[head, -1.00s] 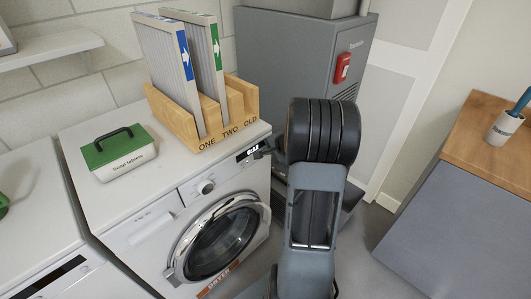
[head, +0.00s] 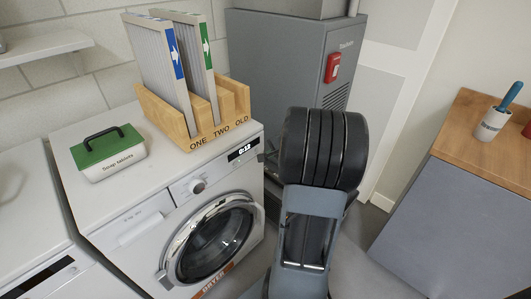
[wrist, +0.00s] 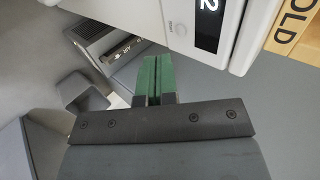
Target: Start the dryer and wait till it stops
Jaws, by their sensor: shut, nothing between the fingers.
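The white dryer (head: 144,215) stands left of my arm, with a round glass door (head: 214,245) that looks closed, a knob (head: 195,186) and a lit display (head: 243,151). The display appears to read 0:12. Part of the display, with a large 2, shows in the wrist view (wrist: 208,25), next to a faint round button (wrist: 181,28). My gripper (wrist: 153,68) has its green fingers shut and empty, a little below and left of that button in the wrist view, apparently apart from the panel. In the head view my arm mostly hides it.
A wooden rack (head: 158,112) with two filters and a green-lidded soap tablet box (head: 112,158) stand on the dryer. A grey furnace cabinet (head: 276,62) with a red switch (head: 333,67) is behind. A wood-topped counter (head: 470,122) is at right, with open floor between.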

